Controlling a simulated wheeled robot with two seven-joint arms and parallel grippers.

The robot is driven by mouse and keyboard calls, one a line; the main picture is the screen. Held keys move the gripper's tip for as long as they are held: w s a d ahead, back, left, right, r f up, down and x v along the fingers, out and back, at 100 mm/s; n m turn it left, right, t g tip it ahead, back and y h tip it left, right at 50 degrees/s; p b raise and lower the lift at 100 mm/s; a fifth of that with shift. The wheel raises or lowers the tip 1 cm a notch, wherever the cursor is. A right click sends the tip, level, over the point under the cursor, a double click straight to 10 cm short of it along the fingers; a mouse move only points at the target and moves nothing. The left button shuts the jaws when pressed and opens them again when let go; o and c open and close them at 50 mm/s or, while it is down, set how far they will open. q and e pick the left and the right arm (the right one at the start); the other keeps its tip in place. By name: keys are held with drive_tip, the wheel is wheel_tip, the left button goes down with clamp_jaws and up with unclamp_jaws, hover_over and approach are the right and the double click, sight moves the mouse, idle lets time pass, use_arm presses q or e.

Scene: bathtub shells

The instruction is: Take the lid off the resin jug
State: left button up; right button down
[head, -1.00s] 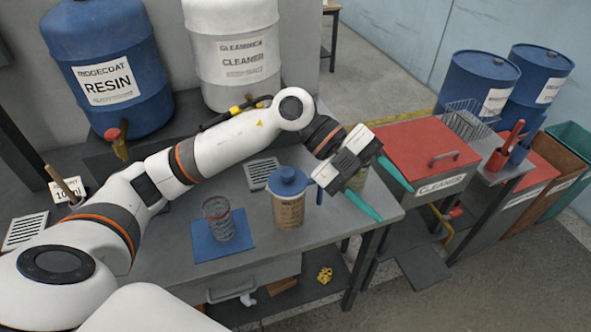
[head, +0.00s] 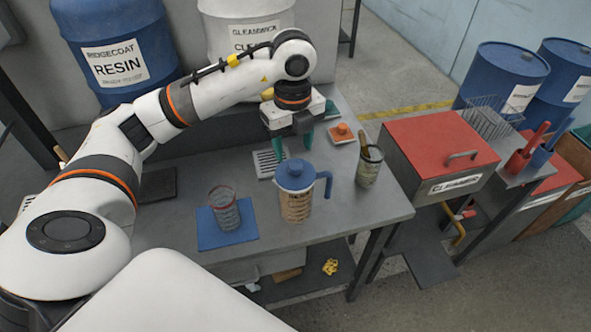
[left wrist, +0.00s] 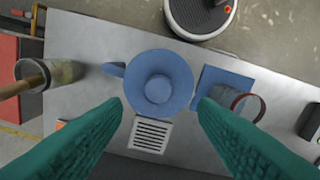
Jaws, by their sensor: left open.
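The resin jug (head: 296,208) stands upright on the grey bench, a tan see-through body with a blue handle at its right. Its blue lid (head: 296,174) sits on top, with a raised round knob (left wrist: 158,88) in the middle in the left wrist view. My left gripper (head: 293,148) points down just behind and above the lid in the head view. Its teal fingers are open and apart from the lid. In the left wrist view the lid lies ahead of and between the fingertips (left wrist: 158,108). My right gripper is not in view.
A can holding a stick (head: 369,168) stands to the right. A drain grate (head: 268,163) and an orange item (head: 342,133) lie behind.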

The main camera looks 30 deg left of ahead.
sight(295, 164)
use_arm(q)
drive_tip(key=shift+f+p, duration=0.45)
drive_tip(key=shift+f, duration=0.2)
wheel_tip(295, 164, down, 4)
drive_tip(key=shift+r+p, duration=0.2)
drive_tip(key=shift+p, duration=0.45)
drive_tip(key=shift+f, duration=0.35)
drive_tip(key=shift+w+d, duration=0.1)
drive_tip(key=c, duration=1.1)
